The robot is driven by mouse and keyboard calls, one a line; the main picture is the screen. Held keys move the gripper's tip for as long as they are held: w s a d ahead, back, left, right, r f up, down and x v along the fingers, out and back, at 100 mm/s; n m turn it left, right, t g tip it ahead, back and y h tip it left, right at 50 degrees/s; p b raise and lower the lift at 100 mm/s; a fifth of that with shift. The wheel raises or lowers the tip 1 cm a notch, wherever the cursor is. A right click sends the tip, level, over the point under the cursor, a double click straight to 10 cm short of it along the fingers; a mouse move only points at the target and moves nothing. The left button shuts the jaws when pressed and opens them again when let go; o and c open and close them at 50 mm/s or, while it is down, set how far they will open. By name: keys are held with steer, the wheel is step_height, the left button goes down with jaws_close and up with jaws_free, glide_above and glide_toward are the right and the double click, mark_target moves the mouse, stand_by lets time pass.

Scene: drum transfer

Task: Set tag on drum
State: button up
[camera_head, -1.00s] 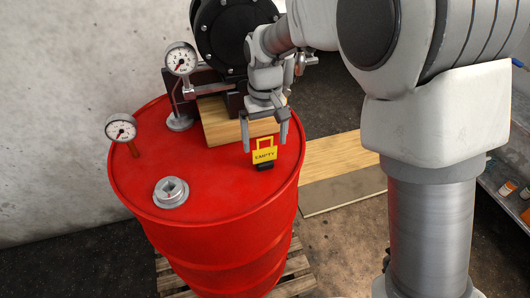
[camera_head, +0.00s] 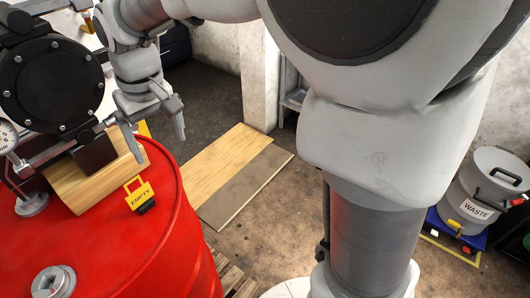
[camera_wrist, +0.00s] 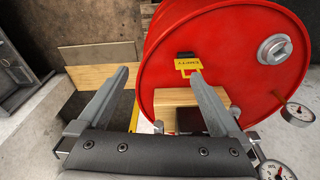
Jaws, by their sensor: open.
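The yellow tag (camera_head: 139,194), marked EMPTY, stands on the top of the red drum (camera_head: 137,256), near its right edge, on a small black base. In the wrist view the tag (camera_wrist: 188,65) is upside down on the drum top, beyond the fingertips. My gripper (camera_head: 157,147) is open and empty, above the drum's edge and apart from the tag. In the wrist view my gripper (camera_wrist: 160,72) has its two fingers spread wide, with the tag near the right fingertip's line.
A wooden block (camera_head: 95,182) and a black pump (camera_head: 50,82) sit at the drum's back. A metal cap (camera_head: 54,284) is on the drum top. Boards (camera_head: 225,160) lie on the floor. A grey WASTE bin (camera_head: 480,190) stands at the right.

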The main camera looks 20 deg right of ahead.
steer(key=s+d+r+m+t, duration=0.2)
steer(key=s+d+m+t, duration=0.2)
steer(key=s+d, duration=1.2)
steer(key=shift+d+r+m+h, duration=0.3)
steer(key=shift+d+r, duration=0.05)
steer(key=shift+d, duration=0.3)
